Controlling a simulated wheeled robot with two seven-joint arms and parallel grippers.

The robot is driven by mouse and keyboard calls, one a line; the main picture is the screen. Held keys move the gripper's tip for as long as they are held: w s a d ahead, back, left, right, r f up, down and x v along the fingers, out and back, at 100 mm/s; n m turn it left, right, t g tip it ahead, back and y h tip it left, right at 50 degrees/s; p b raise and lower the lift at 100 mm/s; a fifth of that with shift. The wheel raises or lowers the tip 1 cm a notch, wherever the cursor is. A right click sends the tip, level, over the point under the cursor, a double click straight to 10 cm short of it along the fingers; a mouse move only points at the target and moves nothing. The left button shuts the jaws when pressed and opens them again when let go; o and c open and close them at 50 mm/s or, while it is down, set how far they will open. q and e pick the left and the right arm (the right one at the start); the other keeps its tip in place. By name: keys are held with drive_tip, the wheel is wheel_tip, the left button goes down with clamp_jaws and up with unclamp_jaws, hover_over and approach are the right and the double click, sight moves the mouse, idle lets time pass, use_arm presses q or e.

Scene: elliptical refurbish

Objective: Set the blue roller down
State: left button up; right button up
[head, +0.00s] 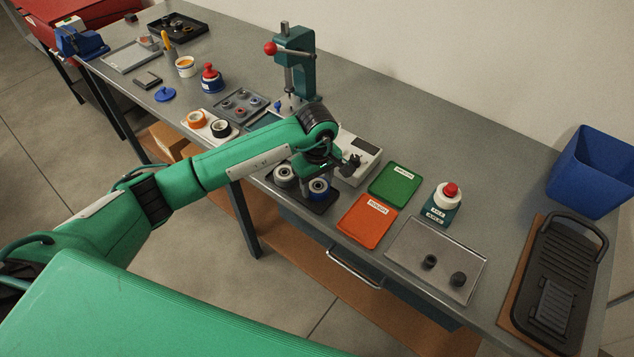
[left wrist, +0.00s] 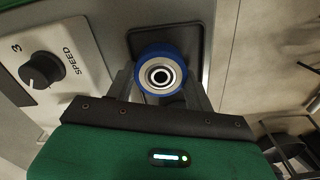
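The blue roller (head: 318,188) has a blue rim and a pale metal centre with a dark bore. It is over the right part of a small black tray (head: 317,206). In the left wrist view the roller (left wrist: 161,76) sits between the fingers of my left gripper (left wrist: 161,88), which appear to press on both its sides. In the head view my left gripper (head: 318,178) is above the tray, partly hidden by its own wrist. I cannot tell whether the roller touches the tray. My right gripper is in neither view.
A grey roller (head: 285,175) stands close by on the left. A machine with a speed knob (left wrist: 41,71) is beside the tray. Orange (head: 366,221) and green (head: 395,184) trays lie to the right, a teal press (head: 296,62) behind. The bench's front edge is close.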

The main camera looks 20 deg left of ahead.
use_arm(q)
drive_tip(key=shift+o, duration=1.3)
drive_tip(key=shift+s+f, duration=0.2)
drive_tip(key=shift+f, duration=0.1)
drive_tip(key=shift+s+a, duration=0.1)
drive_tip(key=shift+s, duration=0.05)
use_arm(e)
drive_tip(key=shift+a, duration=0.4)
